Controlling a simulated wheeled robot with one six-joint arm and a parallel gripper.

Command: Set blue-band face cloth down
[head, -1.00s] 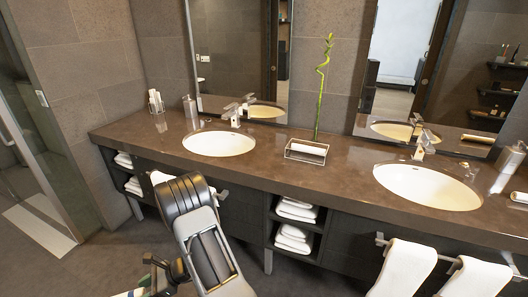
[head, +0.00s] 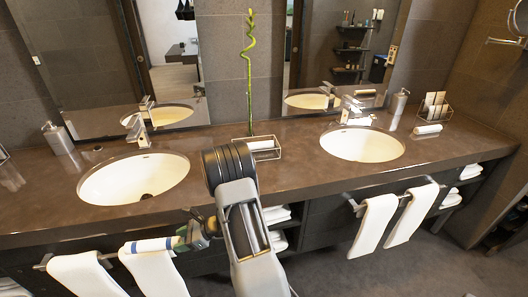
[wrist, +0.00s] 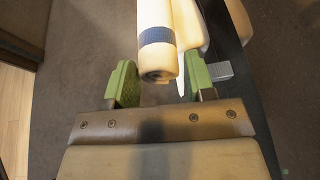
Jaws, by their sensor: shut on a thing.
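The blue-band face cloth (head: 150,245) is a white roll with a blue stripe. My gripper (head: 192,236) is shut on one end of it, in front of the counter below the left basin. The roll lies level, just above or against the hanging towels; I cannot tell if it touches them. In the wrist view the cloth (wrist: 157,42) runs away from me between the green fingertips of my gripper (wrist: 163,82), with its blue band near the held end.
The brown counter (head: 300,140) holds two basins, the left (head: 133,178) and right (head: 362,144). A wire tray (head: 262,150) with a plant stands between them. White towels (head: 155,272) hang on the left rail, others (head: 375,225) on the right. Free counter lies between the basins.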

